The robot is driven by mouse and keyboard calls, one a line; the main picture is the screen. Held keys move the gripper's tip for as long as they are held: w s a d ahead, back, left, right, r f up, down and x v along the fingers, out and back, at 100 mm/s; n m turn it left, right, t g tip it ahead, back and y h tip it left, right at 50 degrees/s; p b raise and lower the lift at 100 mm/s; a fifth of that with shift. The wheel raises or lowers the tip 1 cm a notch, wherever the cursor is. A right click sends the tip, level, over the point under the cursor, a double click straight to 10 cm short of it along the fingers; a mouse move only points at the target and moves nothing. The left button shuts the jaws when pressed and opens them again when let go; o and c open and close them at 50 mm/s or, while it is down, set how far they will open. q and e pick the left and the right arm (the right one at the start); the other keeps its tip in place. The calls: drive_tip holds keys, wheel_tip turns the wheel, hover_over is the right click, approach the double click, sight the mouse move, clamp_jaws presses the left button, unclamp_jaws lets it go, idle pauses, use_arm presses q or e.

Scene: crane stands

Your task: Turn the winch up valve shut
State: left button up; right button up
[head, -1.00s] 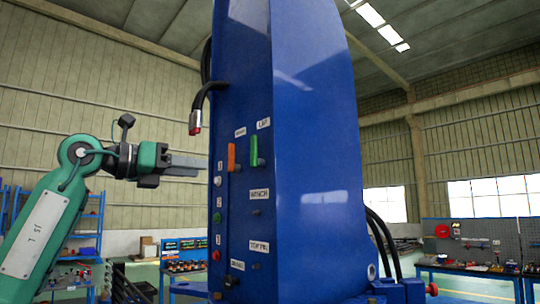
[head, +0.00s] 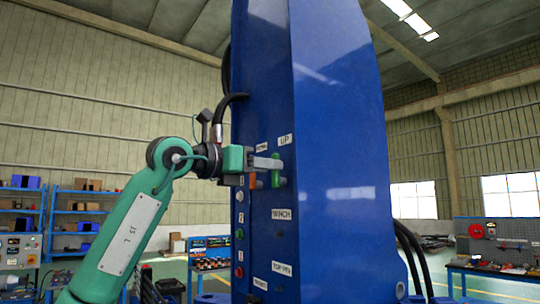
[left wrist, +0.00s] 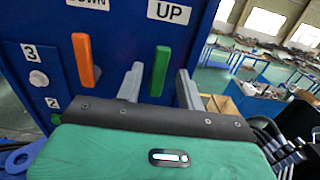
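The winch up valve is a green lever (head: 277,171) under the UP label on the blue crane column. It stands roughly upright and also shows in the left wrist view (left wrist: 159,72). My left gripper (head: 266,163) is at the lever. In the left wrist view my left gripper (left wrist: 159,88) is open, with one finger on each side of the green lever. Gaps show between lever and fingers there; the depth of the overlap is hard to tell. My right gripper is in neither view.
An orange lever (left wrist: 87,60) under the DOWN label stands close to the left of the left finger. Numbered buttons line the column (head: 330,150), with a WINCH label (head: 282,214) below the levers. Shelves (head: 75,225) and workbenches stand farther back.

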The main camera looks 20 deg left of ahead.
use_arm(q)
drive_tip(key=shift+x, duration=0.85)
clamp_jaws()
